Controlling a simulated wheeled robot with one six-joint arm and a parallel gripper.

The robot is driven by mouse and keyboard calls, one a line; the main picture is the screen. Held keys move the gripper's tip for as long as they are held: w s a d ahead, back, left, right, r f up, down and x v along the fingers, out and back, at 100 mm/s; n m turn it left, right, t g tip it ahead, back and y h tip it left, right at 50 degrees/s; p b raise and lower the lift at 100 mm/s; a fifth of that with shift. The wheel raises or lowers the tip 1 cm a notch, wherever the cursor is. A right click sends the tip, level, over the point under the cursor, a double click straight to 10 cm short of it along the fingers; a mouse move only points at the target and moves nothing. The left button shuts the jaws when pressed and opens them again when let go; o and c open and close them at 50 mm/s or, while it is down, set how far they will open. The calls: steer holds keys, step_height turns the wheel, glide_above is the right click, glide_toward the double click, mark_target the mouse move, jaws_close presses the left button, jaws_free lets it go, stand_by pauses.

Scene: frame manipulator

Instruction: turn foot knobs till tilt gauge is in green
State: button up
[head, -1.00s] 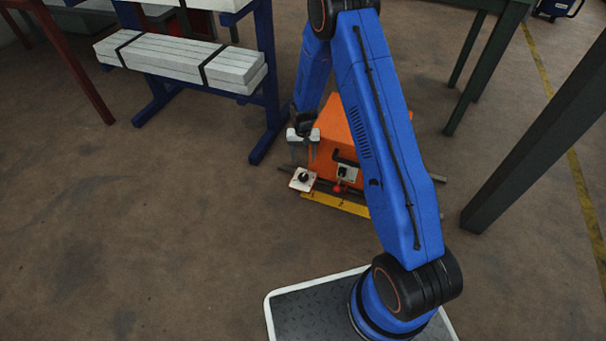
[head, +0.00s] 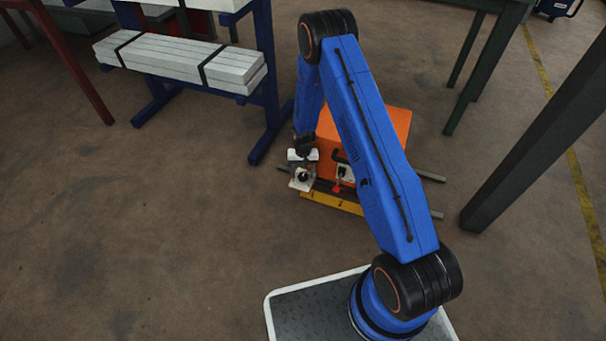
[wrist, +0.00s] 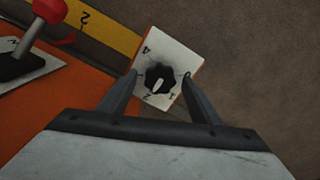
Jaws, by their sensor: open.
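A black foot knob (wrist: 160,79) with a pale pointer mark sits on a white numbered plate (wrist: 172,50) in the wrist view. The same plate (head: 300,185) shows in the head view at the left front of the orange machine (head: 377,125). My gripper (wrist: 159,75) is open, with one fingertip on each side of the knob. I cannot tell whether the fingers touch it. A red-knobbed lever (wrist: 48,10) is at the upper left of the wrist view. No tilt gauge reading can be made out; my arm covers part of the machine.
A yellow numbered strip (head: 332,201) runs along the machine's front. A blue rack (head: 268,80) with strapped pale bars (head: 180,60) stands to the left. A dark post (head: 540,130) is at right. The floor in front is clear.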

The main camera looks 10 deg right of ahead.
steer(key=c, duration=1)
steer(key=shift+c, duration=0.2)
steer(key=shift+m, duration=0.4)
steer(key=m, duration=1.1)
steer(key=o, duration=1)
